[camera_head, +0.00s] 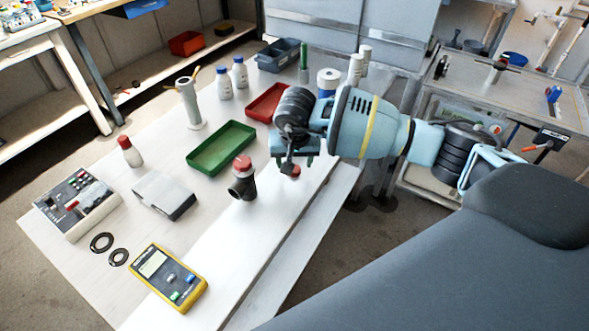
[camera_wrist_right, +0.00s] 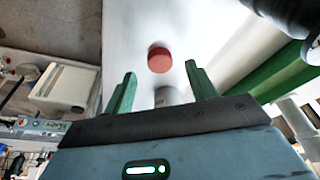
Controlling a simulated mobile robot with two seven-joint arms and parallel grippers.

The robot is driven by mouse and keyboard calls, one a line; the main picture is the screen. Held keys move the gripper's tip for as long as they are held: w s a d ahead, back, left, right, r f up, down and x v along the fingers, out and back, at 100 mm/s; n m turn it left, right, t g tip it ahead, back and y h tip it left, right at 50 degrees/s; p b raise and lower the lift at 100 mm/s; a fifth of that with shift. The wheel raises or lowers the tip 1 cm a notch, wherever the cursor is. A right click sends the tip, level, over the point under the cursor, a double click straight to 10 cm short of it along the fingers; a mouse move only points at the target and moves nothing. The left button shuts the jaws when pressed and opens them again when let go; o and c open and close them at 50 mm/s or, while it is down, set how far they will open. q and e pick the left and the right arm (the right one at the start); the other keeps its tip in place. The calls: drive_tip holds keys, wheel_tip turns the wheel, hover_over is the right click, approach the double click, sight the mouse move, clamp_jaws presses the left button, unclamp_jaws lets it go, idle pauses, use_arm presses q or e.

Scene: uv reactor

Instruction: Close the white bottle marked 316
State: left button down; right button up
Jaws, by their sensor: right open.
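My right gripper (camera_head: 290,164) reaches in from the right above the table's right edge. In the right wrist view its two green fingers (camera_wrist_right: 160,68) are apart, with nothing held between them. A round red cap (camera_wrist_right: 159,60) lies just beyond the fingertips; a red piece (camera_head: 293,171) also shows under the gripper in the head view. A white bottle with a red top (camera_head: 131,153) stands at the table's left. No marking 316 is readable. My left gripper is not in view.
A black fitting with a red top (camera_head: 243,182) stands left of the gripper. A yellow meter (camera_head: 167,278) lies in front.

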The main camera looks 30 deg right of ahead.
sight(294, 171)
drive_tip(key=shift+x, duration=1.4)
drive_tip(key=c, duration=1.1)
